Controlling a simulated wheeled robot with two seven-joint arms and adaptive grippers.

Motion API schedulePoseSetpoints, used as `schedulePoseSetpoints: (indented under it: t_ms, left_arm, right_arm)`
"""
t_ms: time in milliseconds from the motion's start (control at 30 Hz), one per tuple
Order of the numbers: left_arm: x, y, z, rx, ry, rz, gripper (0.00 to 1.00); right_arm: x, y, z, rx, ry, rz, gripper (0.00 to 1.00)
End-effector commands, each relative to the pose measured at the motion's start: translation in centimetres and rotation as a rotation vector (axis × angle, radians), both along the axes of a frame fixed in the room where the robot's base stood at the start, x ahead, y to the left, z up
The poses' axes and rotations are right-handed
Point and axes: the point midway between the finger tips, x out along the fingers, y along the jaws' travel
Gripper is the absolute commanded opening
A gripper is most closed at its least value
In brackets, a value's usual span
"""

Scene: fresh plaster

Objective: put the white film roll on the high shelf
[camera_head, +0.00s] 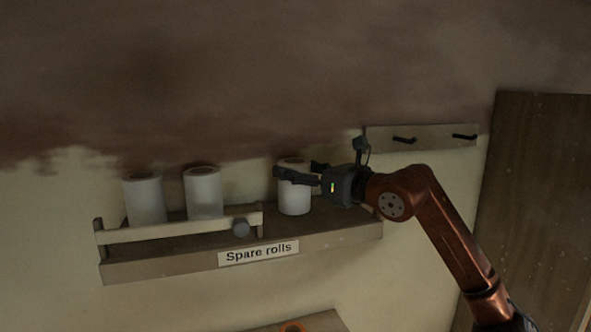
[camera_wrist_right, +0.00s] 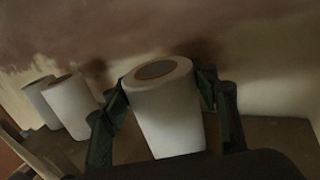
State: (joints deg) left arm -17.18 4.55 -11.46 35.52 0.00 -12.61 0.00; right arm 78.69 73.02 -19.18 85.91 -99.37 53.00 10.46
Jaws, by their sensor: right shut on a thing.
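The white film roll (camera_head: 294,201) is upright at the open right part of the high shelf (camera_head: 335,232), which carries a "Spare rolls" label. My right gripper (camera_head: 297,176) comes in from the right and is shut around the roll's upper part. In the right wrist view the roll (camera_wrist_right: 167,110) stands between the two fingers of my right gripper (camera_wrist_right: 165,105), its top with a brown core facing up. The roll's base appears at the shelf board; whether it touches cannot be told for sure. My left gripper is not in view.
A hook board (camera_head: 425,138) is on the wall at right, beside a brown door-like panel (camera_head: 535,200). Shelf right of the roll is bare.

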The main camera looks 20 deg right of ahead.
Motion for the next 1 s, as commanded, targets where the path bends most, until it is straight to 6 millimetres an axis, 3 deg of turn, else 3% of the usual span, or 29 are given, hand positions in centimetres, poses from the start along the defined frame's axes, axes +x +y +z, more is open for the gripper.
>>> schedulePoseSetpoints:
  t_ms: [133,167,367,767,1000]
  left_arm:
    - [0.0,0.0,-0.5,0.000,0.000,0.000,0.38]
    - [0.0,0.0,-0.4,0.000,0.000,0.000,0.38]
    - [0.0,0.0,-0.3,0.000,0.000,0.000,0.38]
    - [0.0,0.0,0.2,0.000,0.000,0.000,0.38]
    - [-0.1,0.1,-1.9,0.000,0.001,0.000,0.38]
  right_arm:
    - [0.0,0.0,-0.4,0.001,-0.002,0.000,0.16]
    - [0.0,0.0,-0.4,0.000,0.000,0.000,0.57]
    - [0.0,0.0,-0.4,0.000,0.000,0.000,0.70]
    - [0.0,0.0,0.3,0.000,0.000,0.000,0.72]
    - [-3.9,-1.9,-0.2,0.000,-0.002,-0.004,0.72]
